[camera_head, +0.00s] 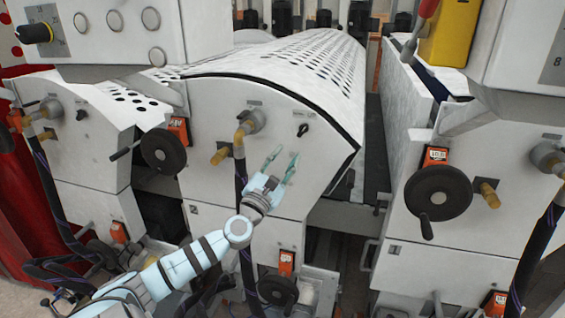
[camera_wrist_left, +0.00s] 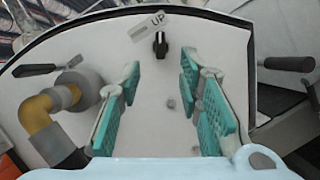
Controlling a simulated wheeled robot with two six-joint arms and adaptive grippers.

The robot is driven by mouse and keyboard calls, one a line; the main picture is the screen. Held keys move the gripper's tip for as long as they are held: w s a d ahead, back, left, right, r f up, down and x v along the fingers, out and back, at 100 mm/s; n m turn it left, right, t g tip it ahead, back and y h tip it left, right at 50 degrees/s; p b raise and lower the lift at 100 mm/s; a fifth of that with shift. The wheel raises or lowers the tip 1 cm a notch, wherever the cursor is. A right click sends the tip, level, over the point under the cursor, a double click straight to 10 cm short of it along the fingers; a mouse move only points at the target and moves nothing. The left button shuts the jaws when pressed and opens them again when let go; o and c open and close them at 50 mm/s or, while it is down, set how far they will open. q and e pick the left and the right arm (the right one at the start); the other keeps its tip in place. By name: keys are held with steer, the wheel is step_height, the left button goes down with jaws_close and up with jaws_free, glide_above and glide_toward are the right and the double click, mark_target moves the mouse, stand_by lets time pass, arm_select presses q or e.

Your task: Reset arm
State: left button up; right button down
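My left arm reaches in from the lower left in the head view. Its gripper (camera_head: 282,166) has two green fingers that stand apart, with nothing between them, in front of the white side panel of the middle machine (camera_head: 215,115). The open gripper also fills the left wrist view (camera_wrist_left: 160,100). A black rotary knob (camera_head: 302,130) is on that panel, above and to the right of the fingertips. In the left wrist view the knob (camera_wrist_left: 160,44) is beyond the fingertips, below a label reading UP (camera_wrist_left: 155,20). My right gripper is not in view.
A brass elbow fitting (camera_wrist_left: 48,103) and a black lever (camera_wrist_left: 34,70) are left of the gripper. Black handwheels (camera_head: 163,151) and (camera_head: 438,192) project from the machines. A dark hose (camera_head: 241,180) hangs behind my arm. A gap separates the middle and right machines.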

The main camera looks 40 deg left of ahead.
arm_select(q)
steer(key=shift+v, duration=0.85)
steer(key=shift+w+f, duration=0.1)
